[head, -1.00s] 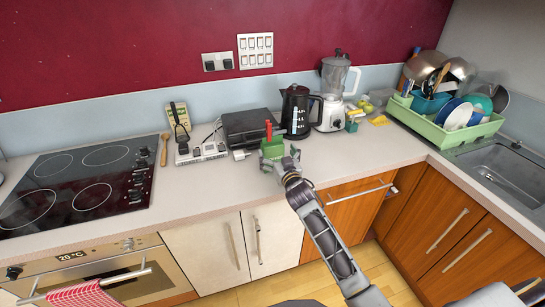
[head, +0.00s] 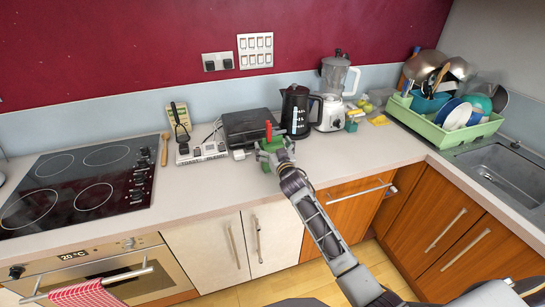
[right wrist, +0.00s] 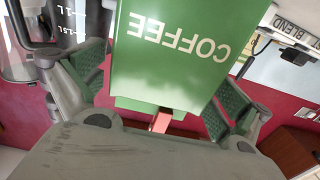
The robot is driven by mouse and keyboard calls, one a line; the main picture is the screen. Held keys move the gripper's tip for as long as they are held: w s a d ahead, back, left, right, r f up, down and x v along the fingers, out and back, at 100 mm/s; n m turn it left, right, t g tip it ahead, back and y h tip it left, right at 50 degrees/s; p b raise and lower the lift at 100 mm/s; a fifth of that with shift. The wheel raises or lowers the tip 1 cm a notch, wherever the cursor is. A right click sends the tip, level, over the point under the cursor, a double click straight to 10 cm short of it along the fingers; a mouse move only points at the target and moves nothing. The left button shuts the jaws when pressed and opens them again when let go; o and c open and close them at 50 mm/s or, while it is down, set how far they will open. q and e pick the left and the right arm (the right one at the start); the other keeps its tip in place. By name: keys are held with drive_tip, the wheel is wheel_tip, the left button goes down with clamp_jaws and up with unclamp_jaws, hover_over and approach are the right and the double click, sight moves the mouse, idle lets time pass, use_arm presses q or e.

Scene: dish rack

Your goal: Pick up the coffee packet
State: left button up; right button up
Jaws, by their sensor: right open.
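The green coffee packet (head: 271,144) stands on the counter in front of the black kettle, with a red clip at its top. In the head view my right gripper (head: 274,154) is at the packet and hides part of it. In the right wrist view the packet (right wrist: 180,50), with COFFEE upside down on it, sits between the two spread fingers of my right gripper (right wrist: 165,95). The red clip (right wrist: 161,121) shows beyond its green edge. The fingers appear apart from the packet's sides. My left gripper is not in view.
The kettle (head: 295,112) and blender (head: 334,95) stand behind and to the right. A black toaster-like appliance (head: 245,126) and a power strip (head: 203,153) are to the left. The counter (head: 345,155) to the right is clear. A dish rack (head: 430,128) stands farther right.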

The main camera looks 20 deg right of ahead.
drive_tip(key=c, duration=1.6)
drive_tip(key=shift+o, duration=0.2)
drive_tip(key=shift+r, duration=0.1)
drive_tip(key=shift+r, duration=4.95)
